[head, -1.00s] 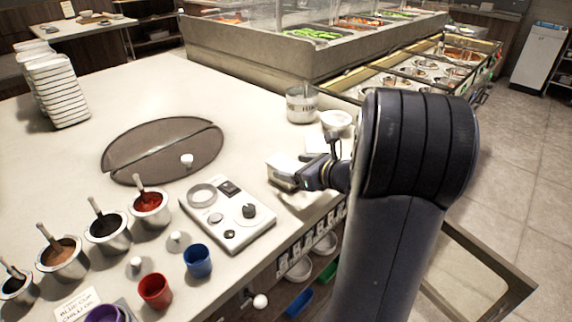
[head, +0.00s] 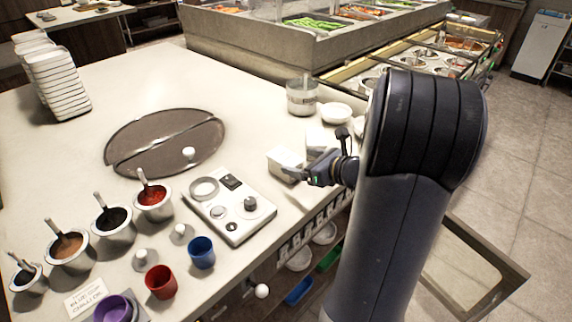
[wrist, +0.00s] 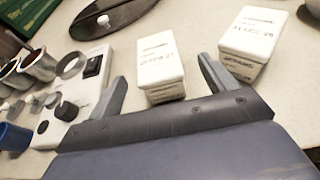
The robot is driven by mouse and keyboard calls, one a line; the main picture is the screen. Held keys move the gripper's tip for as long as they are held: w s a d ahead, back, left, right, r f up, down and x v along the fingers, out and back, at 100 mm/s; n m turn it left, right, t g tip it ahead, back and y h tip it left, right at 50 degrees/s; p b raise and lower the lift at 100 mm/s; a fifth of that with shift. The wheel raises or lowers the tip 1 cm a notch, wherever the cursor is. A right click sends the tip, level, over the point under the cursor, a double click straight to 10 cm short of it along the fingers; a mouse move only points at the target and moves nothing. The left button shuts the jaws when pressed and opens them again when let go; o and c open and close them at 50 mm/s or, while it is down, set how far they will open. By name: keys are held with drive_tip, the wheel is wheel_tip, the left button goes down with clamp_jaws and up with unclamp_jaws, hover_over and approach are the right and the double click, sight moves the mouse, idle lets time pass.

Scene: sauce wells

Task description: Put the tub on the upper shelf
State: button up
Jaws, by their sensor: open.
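A white lidded tub (head: 285,158) with dark writing stands upright on the counter, near its right edge. In the wrist view this tub (wrist: 161,62) is ahead of and between my fingers, with space on both sides. My gripper (head: 298,174) is open and empty, just right of and in front of the tub; its two fingers also show in the wrist view (wrist: 160,80). A second, similar white tub (wrist: 250,38) stands to the right. Under the counter edge, shelving holds bowls (head: 298,262); its upper level is largely hidden by the counter and my arm.
A control box (head: 230,207) with knobs lies left of the gripper. Sauce pots (head: 153,202), a red cup (head: 160,281) and a blue cup (head: 201,252) stand further left.

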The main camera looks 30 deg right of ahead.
sight(290, 159)
drive_tip(key=x, duration=0.6)
drive_tip(key=shift+w+a+f, duration=0.15)
drive_tip(key=shift+w+a, duration=0.1)
drive_tip(key=shift+a, duration=0.05)
drive_tip(key=shift+c, duration=0.4)
drive_tip(key=c, duration=1.3)
wheel_tip(290, 159, up, 10)
drive_tip(key=shift+f+p, duration=0.1)
drive_tip(key=shift+p, duration=0.9)
drive_tip(key=shift+a+r, duration=0.2)
drive_tip(key=shift+r, duration=0.05)
drive_tip(key=a+f+p, duration=0.1)
drive_tip(key=a+p, duration=0.1)
drive_tip(key=a, duration=0.2)
drive_tip(key=a+p, duration=0.3)
drive_tip(key=a, duration=0.2)
drive_tip(key=a+f+p, duration=0.1)
drive_tip(key=a+p, duration=0.2)
drive_tip(key=a, duration=0.1)
drive_tip(key=shift+a+f, duration=0.3)
drive_tip(key=shift+a, duration=0.05)
drive_tip(key=shift+s+a+f+m+h+p, duration=0.3)
drive_tip(key=shift+s+a+f+h+p, duration=0.05)
drive_tip(key=shift+a+h+p, duration=0.1)
